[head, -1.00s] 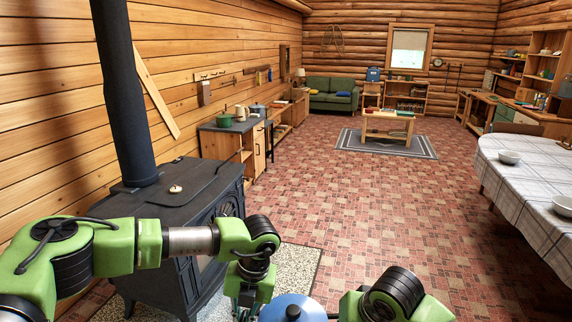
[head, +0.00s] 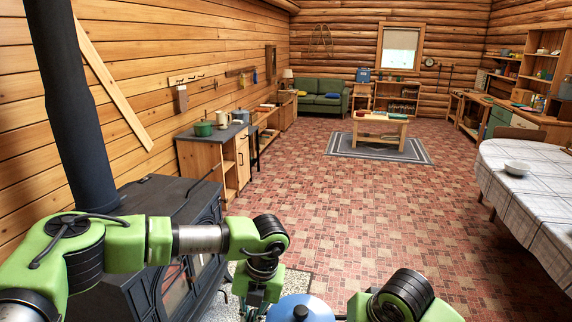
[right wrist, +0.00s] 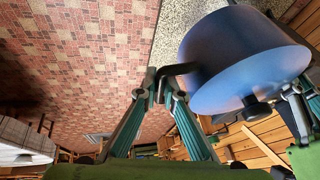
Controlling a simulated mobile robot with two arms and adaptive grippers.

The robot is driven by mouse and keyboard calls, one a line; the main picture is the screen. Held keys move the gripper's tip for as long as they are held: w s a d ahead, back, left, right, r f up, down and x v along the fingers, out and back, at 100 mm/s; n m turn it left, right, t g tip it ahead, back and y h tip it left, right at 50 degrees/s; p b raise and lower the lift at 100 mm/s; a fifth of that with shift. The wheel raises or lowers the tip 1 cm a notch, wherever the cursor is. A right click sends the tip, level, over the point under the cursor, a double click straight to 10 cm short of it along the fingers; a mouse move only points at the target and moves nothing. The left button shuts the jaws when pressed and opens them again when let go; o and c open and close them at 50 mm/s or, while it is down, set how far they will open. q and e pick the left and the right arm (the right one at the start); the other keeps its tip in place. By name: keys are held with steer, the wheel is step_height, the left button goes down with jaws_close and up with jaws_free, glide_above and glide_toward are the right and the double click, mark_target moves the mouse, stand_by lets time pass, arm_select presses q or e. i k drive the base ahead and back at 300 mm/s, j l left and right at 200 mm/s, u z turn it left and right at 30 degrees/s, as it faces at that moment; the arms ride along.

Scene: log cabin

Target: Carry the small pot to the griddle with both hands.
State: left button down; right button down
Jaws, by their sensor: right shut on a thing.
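The small blue pot (head: 300,309) with its dark lid knob is at the bottom edge of the head view, partly cut off. In the right wrist view the pot (right wrist: 240,62) hangs in front of my fingers, its side handle reaching toward them. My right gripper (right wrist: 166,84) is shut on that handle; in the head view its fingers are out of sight. My left gripper (head: 256,306) is at the pot's left side, and it also shows beyond the pot in the right wrist view (right wrist: 296,98). Its fingertips are mostly hidden. I cannot make out a griddle.
A black wood stove (head: 150,222) stands close on the left, under my left arm. A wooden counter (head: 205,162) with a green pot (head: 203,128) is farther along the left wall. A cloth-covered table (head: 535,190) is on the right. The tiled floor between is clear.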

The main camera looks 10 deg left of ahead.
mark_target(159, 205)
steer(key=i+z, duration=0.1)
steer(key=i, duration=0.8)
steer(key=i+l+u, duration=0.1)
steer(key=i+u, duration=0.2)
steer(key=i, duration=0.6)
steer(key=i+u, duration=0.75)
steer(key=i, duration=0.25)
steer(key=i+u, duration=0.3)
steer(key=i, duration=0.25)
steer(key=i+l+u, duration=0.1)
steer(key=i+u, duration=0.2)
steer(key=i, duration=0.25)
steer(key=u, duration=0.75)
